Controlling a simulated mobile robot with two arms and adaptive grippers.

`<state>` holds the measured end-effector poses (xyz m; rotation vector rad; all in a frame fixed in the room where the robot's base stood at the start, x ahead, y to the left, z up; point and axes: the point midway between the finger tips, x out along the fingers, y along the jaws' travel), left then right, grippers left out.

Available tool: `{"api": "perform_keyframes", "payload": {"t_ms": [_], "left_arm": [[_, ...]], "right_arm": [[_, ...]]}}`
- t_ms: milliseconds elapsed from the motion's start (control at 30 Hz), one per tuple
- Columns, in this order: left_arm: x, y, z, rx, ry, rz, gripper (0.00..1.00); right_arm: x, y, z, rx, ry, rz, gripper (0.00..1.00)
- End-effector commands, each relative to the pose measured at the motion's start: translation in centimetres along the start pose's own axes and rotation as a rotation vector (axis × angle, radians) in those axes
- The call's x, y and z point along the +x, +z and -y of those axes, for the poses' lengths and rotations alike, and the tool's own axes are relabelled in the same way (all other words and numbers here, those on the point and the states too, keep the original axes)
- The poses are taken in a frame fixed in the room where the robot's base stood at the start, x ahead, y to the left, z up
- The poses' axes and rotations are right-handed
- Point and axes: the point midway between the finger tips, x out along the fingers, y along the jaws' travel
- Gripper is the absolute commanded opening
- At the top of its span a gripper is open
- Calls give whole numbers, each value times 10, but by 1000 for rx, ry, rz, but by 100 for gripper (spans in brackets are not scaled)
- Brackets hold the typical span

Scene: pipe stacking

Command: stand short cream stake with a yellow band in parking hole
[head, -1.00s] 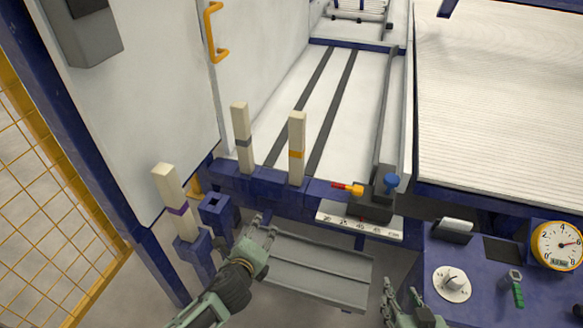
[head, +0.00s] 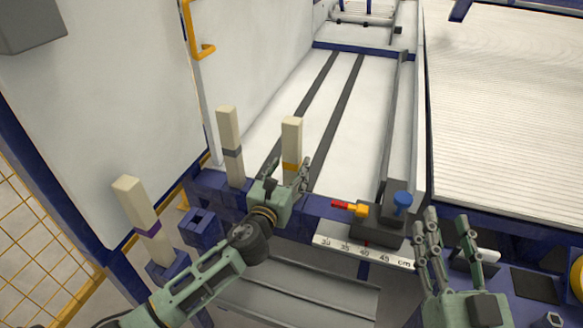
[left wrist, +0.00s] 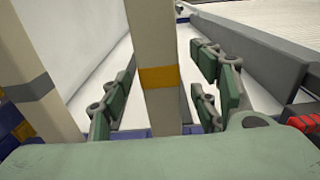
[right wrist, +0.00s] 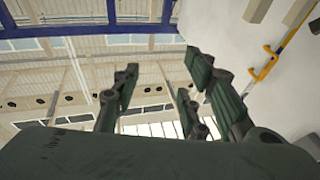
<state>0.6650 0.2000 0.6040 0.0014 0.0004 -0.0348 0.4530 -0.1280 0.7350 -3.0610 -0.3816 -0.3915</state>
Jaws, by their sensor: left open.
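The cream stake with a yellow band (head: 291,138) stands upright in the blue rail (head: 316,205), right of a taller-looking grey-banded stake. In the left wrist view the stake (left wrist: 155,40) rises between my left fingers, its yellow band level with them. My left gripper (head: 288,172) is open around the stake, with gaps visible on both sides. A blue post with an empty square hole (head: 201,222) stands left of my left arm; it looks like the parking hole. My right gripper (head: 449,235) is open and empty at the right, fingers pointing up.
A grey-banded stake (head: 229,140) stands close left. A purple-banded stake (head: 140,208) stands in a blue post beside the empty one. A stop block with a blue knob (head: 402,200) and a ruler (head: 350,250) sit right. A white panel (head: 100,90) rises at left.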

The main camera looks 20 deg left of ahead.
Motion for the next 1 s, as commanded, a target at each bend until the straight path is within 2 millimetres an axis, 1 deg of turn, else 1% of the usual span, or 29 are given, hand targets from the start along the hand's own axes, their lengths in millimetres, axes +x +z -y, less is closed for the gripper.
{"api": "perform_keyframes", "payload": {"t_ms": [33,100,233,400,600,1000], "left_arm": [[7,-1,0,1,0,2,56],[14,-1,0,0,0,1,56],[23,-1,0,-1,1,1,56],[27,0,0,-1,1,-1,56],[27,0,0,-2,1,-1,56],[27,0,0,-1,1,-1,21]], "right_arm": [[0,-5,1,1,-2,-37,40],[0,-15,2,3,-4,-85,40],[-1,-28,4,5,-8,-146,40],[-2,-34,4,6,-9,-175,40],[-2,-34,4,6,-9,-175,40],[-1,-34,4,6,-9,-174,40]]}}
